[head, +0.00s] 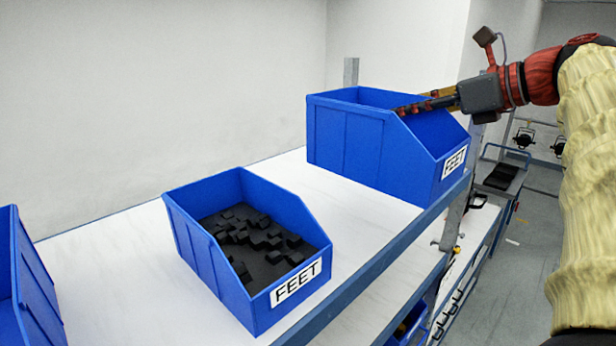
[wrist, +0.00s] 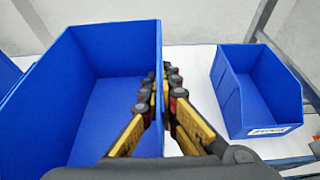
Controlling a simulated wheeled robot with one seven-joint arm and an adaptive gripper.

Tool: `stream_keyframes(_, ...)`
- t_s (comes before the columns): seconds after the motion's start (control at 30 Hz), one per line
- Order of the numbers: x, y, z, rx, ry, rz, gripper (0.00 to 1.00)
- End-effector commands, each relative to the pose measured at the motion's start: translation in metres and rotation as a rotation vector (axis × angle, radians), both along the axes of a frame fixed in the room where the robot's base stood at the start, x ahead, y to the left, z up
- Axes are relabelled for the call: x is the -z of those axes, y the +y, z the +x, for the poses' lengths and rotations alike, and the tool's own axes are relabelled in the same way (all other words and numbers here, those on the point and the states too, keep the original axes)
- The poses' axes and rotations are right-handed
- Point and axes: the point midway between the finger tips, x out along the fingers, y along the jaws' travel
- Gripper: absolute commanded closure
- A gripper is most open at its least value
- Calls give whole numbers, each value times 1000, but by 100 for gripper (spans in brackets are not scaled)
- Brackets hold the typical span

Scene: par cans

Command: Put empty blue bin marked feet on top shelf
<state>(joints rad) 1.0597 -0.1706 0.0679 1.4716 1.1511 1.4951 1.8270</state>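In the head view, a blue bin (head: 345,140) with a FEET label stands over the far right of the white shelf top. No contents show in the visible part of it. My gripper (head: 408,108) reaches in from the right at its upper rim. In the wrist view, my gripper (wrist: 160,95) has its fingers on both sides of the right wall of a large empty blue bin (wrist: 85,95), closed against that wall. The white shelf top (head: 110,240) runs under the bins. I cannot tell whether the gripped bin touches it.
Another FEET bin (head: 205,265) holds many black pieces in the middle of the shelf. Part of a blue bin (head: 35,290) shows at the left. The wrist view shows an empty-looking labelled bin (wrist: 265,95) at right. A grey post (head: 350,72) stands behind.

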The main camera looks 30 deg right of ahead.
Motion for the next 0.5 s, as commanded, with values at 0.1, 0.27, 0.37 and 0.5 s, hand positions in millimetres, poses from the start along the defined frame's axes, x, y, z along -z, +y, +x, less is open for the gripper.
stream_keyframes(0.1,3,-3,8,-2,1,3,100)
stream_keyframes(0.27,17,-16,36,-3,3,5,100)
stream_keyframes(0.37,26,-25,57,-3,2,4,100)
stream_keyframes(0.5,39,-37,85,-3,1,2,100)
